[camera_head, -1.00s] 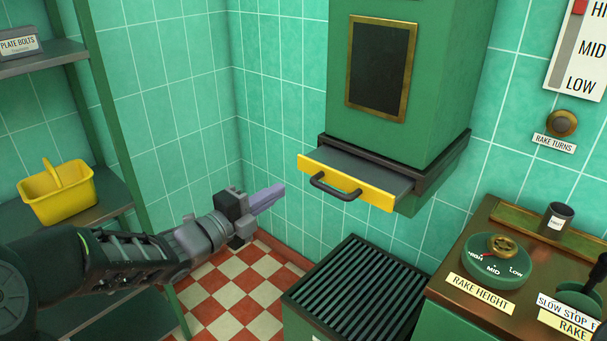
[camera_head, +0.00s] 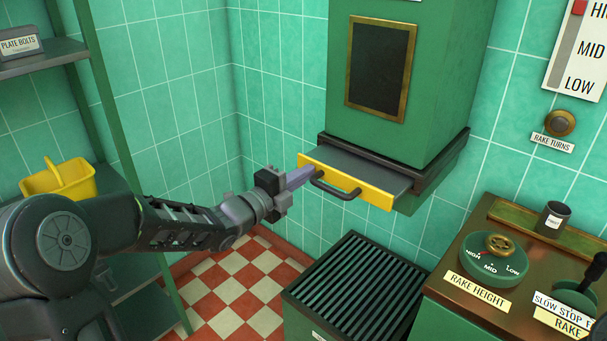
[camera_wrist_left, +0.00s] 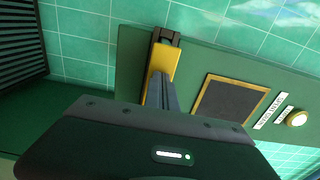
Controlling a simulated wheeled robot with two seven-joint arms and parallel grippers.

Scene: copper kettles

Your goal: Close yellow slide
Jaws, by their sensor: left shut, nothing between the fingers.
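The yellow slide (camera_head: 375,195) is a grey plate with a yellow front and a dark bar handle (camera_head: 336,188). It sticks out of the base of a green wall cabinet (camera_head: 440,100). My left gripper (camera_head: 312,173) is shut and empty, its lilac fingertips at the left part of the yellow front, by the handle's left end. Whether they touch it, I cannot tell. In the left wrist view the fingers (camera_wrist_left: 168,95) overlap the yellow front (camera_wrist_left: 160,62). My right gripper is not in view.
A slatted green bin (camera_head: 355,295) stands below the slide. A counter (camera_head: 450,275) with a rake height dial (camera_head: 495,262) is at right. A shelf rack with a yellow basket (camera_head: 60,180) is at left. The checkered floor between is clear.

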